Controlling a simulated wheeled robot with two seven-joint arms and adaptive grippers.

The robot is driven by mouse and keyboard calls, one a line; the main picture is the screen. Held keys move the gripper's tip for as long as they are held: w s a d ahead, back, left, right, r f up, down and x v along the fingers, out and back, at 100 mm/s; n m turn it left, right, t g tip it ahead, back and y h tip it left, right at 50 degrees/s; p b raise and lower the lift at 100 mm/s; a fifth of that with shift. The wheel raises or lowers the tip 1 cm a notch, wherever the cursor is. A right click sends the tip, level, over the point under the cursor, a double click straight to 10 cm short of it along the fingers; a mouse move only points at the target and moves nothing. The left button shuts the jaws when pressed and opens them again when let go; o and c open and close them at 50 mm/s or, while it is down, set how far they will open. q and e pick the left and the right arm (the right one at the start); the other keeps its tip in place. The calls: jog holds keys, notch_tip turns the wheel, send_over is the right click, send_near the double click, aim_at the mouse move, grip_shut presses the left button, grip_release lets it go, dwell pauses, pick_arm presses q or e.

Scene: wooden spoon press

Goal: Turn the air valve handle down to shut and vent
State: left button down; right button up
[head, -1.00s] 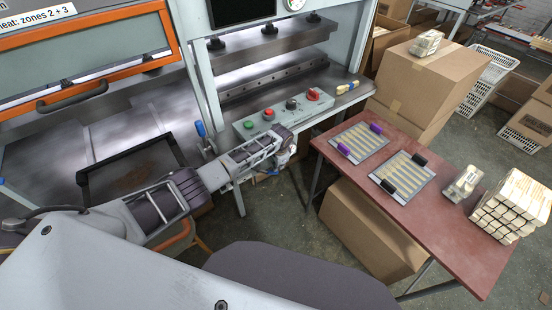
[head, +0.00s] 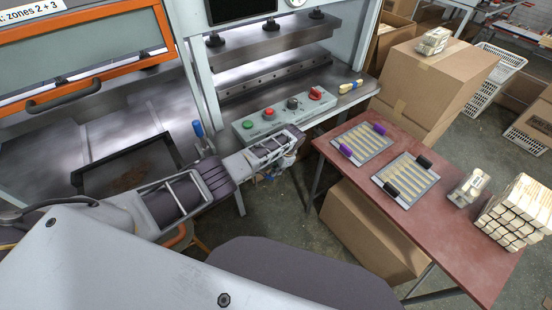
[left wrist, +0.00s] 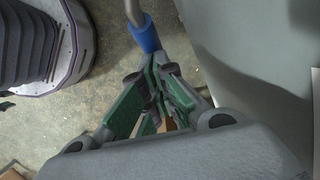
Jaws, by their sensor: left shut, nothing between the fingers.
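In the left wrist view a handle with a blue grip (left wrist: 146,36) on a bare metal rod comes in from the top. Its lower end is right at the fingertips of my left gripper (left wrist: 152,72). The green-sided fingers are closed together, with nothing held between them; I cannot tell whether they touch the grip. In the head view my left gripper (head: 284,164) is below the front of the press's button box, partly hidden by my own wrist. A blue-gripped lever (head: 198,129) stands upright at the press's left post. My right gripper is out of view.
The button box (head: 258,126) has green, red and black controls. A red-brown table (head: 335,157) on the right carries two spoon trays and stacked spoon bundles. A cardboard box (head: 360,230) stands beneath it. A heated unit with an orange-framed door (head: 165,22) is at left.

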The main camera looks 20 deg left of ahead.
aim_at(270, 179)
pick_arm(q)
jog(key=shift+s+a+f, duration=0.15)
jog(key=shift+f, duration=0.2)
pick_arm(e)
jog(key=shift+w+d+f, duration=0.1)
jog(key=shift+w+d, duration=0.1)
jog(key=shift+w, duration=0.05)
pick_arm(q)
jog(key=shift+s+f, duration=0.15)
jog(key=shift+f, duration=0.1)
pick_arm(e)
jog(key=shift+w, duration=0.1)
pick_arm(q)
jog(key=shift+s+a+f, duration=0.25)
jog(key=shift+s+f, duration=0.05)
jog(key=shift+f, duration=0.15)
jog(key=shift+s+a+f+p, duration=0.45)
jog(key=shift+s+a+f, duration=0.2)
jog(key=shift+s+f, duration=0.15)
pick_arm(e)
jog(key=shift+a+r, duration=0.15)
jog(key=shift+r, duration=0.4)
jog(key=shift+w, duration=0.1)
